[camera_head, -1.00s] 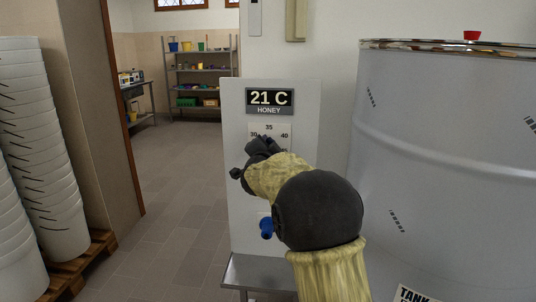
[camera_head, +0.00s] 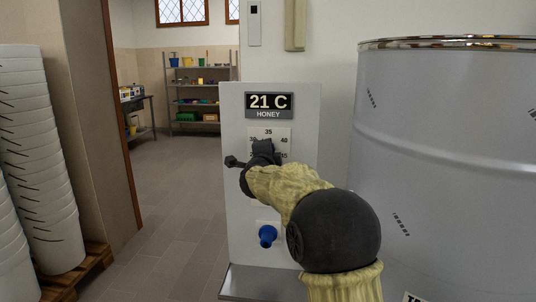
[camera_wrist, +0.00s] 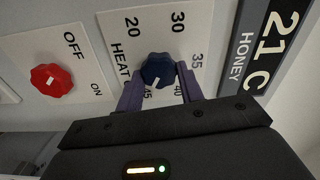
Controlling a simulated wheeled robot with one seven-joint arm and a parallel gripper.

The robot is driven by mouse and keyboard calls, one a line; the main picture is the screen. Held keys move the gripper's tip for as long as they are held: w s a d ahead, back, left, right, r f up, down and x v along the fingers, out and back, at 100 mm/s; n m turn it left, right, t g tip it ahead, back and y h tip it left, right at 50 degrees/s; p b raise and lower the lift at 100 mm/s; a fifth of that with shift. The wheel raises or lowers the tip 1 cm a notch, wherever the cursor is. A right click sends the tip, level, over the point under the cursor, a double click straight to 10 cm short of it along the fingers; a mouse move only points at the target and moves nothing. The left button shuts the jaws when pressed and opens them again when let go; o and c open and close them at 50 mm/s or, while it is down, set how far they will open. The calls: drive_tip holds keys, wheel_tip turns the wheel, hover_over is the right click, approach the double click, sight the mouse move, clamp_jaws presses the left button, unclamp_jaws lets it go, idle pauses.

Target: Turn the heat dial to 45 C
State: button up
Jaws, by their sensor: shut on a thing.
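The heat dial (camera_wrist: 157,70) is a dark blue knob on a white scale plate (camera_wrist: 118,22) marked HEAT, with 20, 30, 35, 40 and 45 around it. Its white pointer mark is at the lower side, towards the 45. My gripper (camera_wrist: 160,88) is shut on the dial, one finger on each side. In the head view my gripper (camera_head: 262,152) is at the scale plate (camera_head: 283,134) and hides the dial. The display (camera_head: 269,105) above reads 21 C, HONEY; it also shows in the wrist view (camera_wrist: 262,45).
A red OFF/ON knob (camera_wrist: 52,80) is beside the heat scale. A large grey tank (camera_head: 450,150) stands close on the right. Stacked white buckets (camera_head: 35,160) stand at the left. Open floor (camera_head: 170,190) lies between.

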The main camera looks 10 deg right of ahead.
drive_tip(key=shift+a+f, duration=0.15)
drive_tip(key=shift+f, duration=0.05)
drive_tip(key=o, duration=1)
drive_tip(key=shift+r, duration=0.15)
drive_tip(key=v, duration=1.7)
drive_tip(key=shift+s, duration=0.2)
